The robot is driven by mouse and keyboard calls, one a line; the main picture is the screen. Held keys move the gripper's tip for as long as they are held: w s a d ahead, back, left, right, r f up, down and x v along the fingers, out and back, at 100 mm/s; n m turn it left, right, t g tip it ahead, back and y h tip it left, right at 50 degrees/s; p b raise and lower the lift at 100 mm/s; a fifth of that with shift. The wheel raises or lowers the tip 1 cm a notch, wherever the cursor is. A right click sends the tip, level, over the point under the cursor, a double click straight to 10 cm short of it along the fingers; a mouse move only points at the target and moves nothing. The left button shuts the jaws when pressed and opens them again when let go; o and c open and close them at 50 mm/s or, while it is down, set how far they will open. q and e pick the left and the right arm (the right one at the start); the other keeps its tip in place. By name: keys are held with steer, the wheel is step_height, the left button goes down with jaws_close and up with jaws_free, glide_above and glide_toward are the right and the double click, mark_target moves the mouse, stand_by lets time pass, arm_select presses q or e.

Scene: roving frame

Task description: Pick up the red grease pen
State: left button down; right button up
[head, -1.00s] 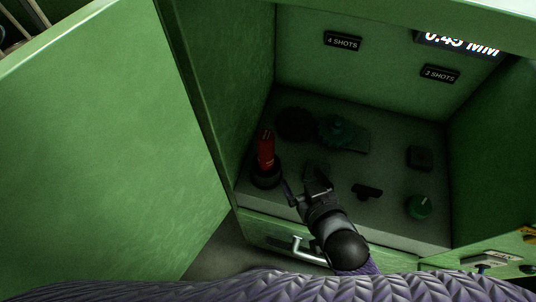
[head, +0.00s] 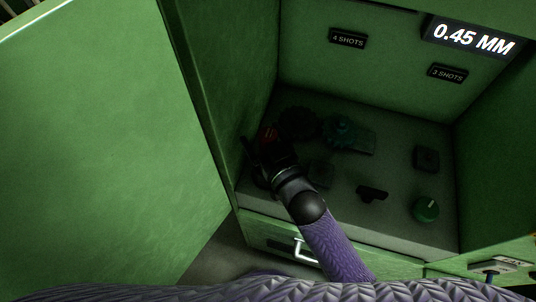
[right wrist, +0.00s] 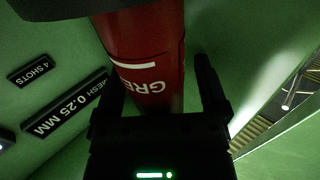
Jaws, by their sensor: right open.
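The red grease pen (head: 270,132) is at the left inside the green cabinet, mostly hidden by my right gripper (head: 262,150) in the head view. In the right wrist view, the pen (right wrist: 143,60) is a thick red cylinder with white lettering that begins "GRE". There my right gripper (right wrist: 162,85) is open, with one finger on each side of the pen in the picture. I cannot tell whether either finger touches it. A dark part crosses the top of that view. My left gripper is not in view.
The cabinet's left wall (head: 215,80) is close beside the gripper. To the right on the cabinet floor are a teal object (head: 345,135), a small black part (head: 372,194), a green knob (head: 426,209) and a dark block (head: 426,158). An open green door (head: 90,150) stands at left.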

jaws_close()
stand_by(0.6)
